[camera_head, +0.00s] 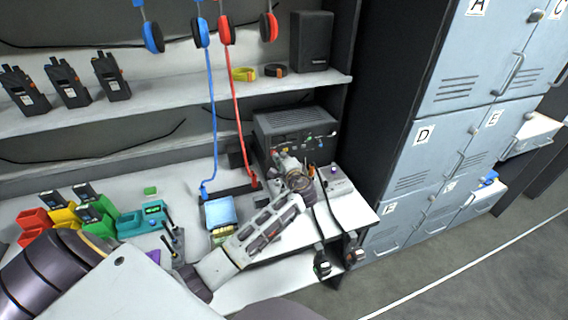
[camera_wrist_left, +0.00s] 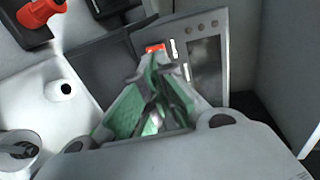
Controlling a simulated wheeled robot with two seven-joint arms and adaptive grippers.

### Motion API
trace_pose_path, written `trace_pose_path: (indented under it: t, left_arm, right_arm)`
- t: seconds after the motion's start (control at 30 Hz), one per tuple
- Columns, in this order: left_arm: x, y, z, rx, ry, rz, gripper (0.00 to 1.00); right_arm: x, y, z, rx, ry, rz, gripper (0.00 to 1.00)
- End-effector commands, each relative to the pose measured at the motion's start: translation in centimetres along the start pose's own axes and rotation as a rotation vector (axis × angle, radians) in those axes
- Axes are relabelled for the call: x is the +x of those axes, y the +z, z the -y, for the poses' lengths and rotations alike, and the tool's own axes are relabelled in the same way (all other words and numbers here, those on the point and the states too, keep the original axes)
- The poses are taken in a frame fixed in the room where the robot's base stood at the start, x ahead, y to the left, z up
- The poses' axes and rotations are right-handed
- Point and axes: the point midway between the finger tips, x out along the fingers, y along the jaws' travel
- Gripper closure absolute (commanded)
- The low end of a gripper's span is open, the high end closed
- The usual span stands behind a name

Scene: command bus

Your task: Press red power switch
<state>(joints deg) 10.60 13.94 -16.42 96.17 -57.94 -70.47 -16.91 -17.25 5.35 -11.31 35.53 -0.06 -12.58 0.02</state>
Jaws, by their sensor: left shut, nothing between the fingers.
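The grey radio-like box (camera_head: 295,125) with knobs on its front stands on the desk at the back right. My left arm reaches across the desk, and my left gripper (camera_head: 282,160) is in front of the box's lower left face. In the left wrist view the gripper (camera_wrist_left: 152,78) is shut and empty, its fingertips together. A small red switch (camera_wrist_left: 154,48) shows on the grey panel (camera_wrist_left: 208,65) just beyond the fingertips; I cannot tell if they touch. The gripper hides part of the panel in the head view. My right gripper is not in view.
A blue box (camera_head: 220,211) and colored bins (camera_head: 65,217) are on the desk left of my arm. Red and blue headset cables hang down behind. A shelf (camera_head: 180,103) with radios and a speaker (camera_head: 311,42) is above. Lockers (camera_head: 470,60) stand to the right.

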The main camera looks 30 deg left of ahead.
Motion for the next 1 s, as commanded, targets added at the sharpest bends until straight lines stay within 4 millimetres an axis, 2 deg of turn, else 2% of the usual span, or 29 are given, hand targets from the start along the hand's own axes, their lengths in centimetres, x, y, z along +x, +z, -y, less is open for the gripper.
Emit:
trace_pose_path:
  t: [0.2,0.43,0.73,1.0]
  left_arm:
    - [1.1,0.0,0.5,0.001,-0.001,-0.001,1.0]
    - [1.3,0.0,0.4,0.0,0.0,-0.001,1.0]
    - [1.3,0.0,0.5,0.0,0.007,0.0,1.0]
    - [1.6,0.0,0.9,0.0,0.047,0.001,1.0]
  right_arm:
    - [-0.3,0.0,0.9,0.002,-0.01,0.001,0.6]
    - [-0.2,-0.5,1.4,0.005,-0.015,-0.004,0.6]
    - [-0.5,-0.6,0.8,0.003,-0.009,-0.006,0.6]
    - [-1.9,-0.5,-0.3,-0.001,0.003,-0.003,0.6]
